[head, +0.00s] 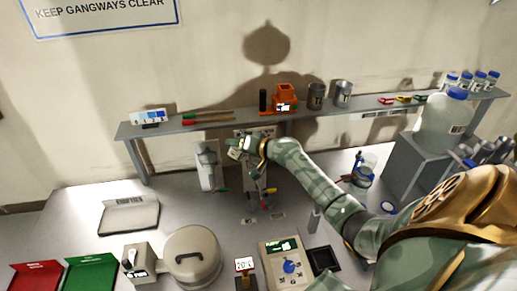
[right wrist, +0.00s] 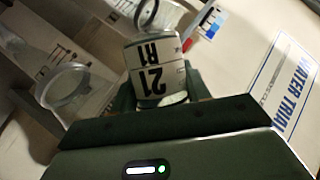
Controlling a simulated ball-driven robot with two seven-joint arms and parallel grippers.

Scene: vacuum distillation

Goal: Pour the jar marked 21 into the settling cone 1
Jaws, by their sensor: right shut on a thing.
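The jar marked 21 (right wrist: 157,72) has a white label reading "21 R1", upside down in the right wrist view. My right gripper (head: 247,150) is shut on this jar, raised in front of the back wall shelf and over the settling cone stand. The jar shows only as a small pale patch in the head view. One clear cone (head: 208,165) hangs at the left of the gripper; the other is largely hidden behind gripper and arm. In the right wrist view a round clear rim (right wrist: 66,90) lies beside the jar. I cannot read the cone numbers. My left gripper is out of view.
A grey shelf (head: 215,133) runs behind with an orange device (head: 286,98) and tins. Below are a metal tray (head: 130,216), red and green trays, a round lidded device (head: 192,257) and a control box (head: 285,264). A large bottle (head: 442,125) stands right.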

